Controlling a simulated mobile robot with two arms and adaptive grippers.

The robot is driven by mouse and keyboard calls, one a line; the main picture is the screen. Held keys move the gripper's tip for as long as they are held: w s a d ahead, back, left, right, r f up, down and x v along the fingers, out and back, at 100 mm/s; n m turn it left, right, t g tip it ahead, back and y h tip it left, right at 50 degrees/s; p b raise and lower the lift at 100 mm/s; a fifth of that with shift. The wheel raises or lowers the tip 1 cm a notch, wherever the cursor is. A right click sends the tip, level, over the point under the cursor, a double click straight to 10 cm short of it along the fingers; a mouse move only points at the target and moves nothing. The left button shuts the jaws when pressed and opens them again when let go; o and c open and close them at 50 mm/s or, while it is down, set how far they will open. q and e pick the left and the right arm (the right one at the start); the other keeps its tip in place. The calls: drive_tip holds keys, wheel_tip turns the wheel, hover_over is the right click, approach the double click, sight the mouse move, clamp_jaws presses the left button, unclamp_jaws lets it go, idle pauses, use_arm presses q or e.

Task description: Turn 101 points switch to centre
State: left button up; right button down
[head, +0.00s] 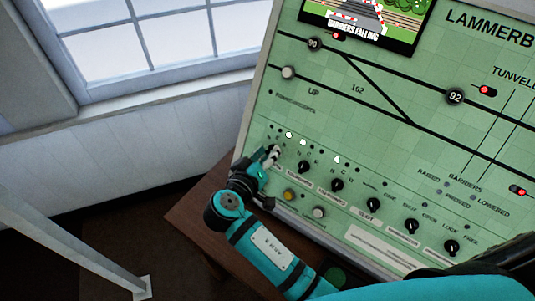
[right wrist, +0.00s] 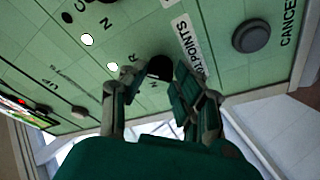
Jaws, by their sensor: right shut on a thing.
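The 101 points switch (right wrist: 160,68) is a black rotary knob on the green panel, above a white label (right wrist: 187,47) on which "POINTS" is readable. In the right wrist view it sits between the fingers of my right gripper (right wrist: 150,82), which is shut on it. Letters N and R show beside the knob; its pointer direction is hidden. In the head view my right gripper (head: 269,157) is at the left end of the knob row and covers this switch. My left gripper is not in view.
Several similar black knobs continue rightward, the nearest being a knob (head: 304,167) close beside my gripper. A yellow button (head: 289,195) and a grey button (head: 319,212) sit below. Lit white lamps (head: 289,134) are above. A wooden table (head: 190,212) stands beneath the panel.

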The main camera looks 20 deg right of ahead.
drive_tip(key=shift+r+n+p, duration=0.25)
drive_tip(key=shift+n+p, duration=0.45)
drive_tip(key=shift+p, duration=0.25)
drive_tip(key=n+p, duration=0.2)
drive_tip(key=p, duration=0.2)
drive_tip(key=n+y+p, duration=0.1)
drive_tip(key=n+p, duration=0.2)
drive_tip(key=shift+d+r+n+y+p, duration=0.15)
drive_tip(key=shift+r+n+y+p, duration=0.05)
drive_tip(key=shift+n+y+p, duration=0.15)
drive_tip(key=shift+f+n+g+y+p, duration=0.25)
drive_tip(key=shift+n+g+p, duration=0.15)
drive_tip(key=shift+n+p, duration=0.95)
drive_tip(key=c, duration=1)
unclamp_jaws()
drive_tip(key=v, duration=0.7)
drive_tip(key=shift+s, duration=0.1)
